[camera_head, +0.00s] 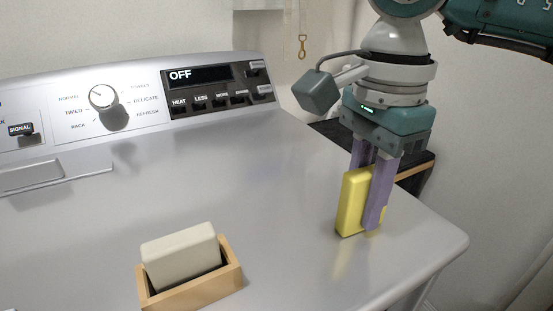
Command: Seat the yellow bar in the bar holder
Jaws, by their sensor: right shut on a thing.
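The yellow bar (352,203) stands upright between the purple fingers of my right gripper (372,215), near the right side of the grey washer top. My right gripper is shut on the bar, and one finger covers part of it. I cannot tell whether the bar's lower end touches the washer top. The bar holder (237,272), a wooden open-topped box, sits on the washer top at the lower left of the bar. A pale off-white bar (180,255) stands in the holder, with part of the holder's inside dark and empty beside it. My left gripper is not in view.
The washer's control panel (140,100), with a dial and a display reading OFF, runs along the back. The washer top (270,190) is clear between the holder and the yellow bar. A dark shelf (415,165) lies behind my right gripper.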

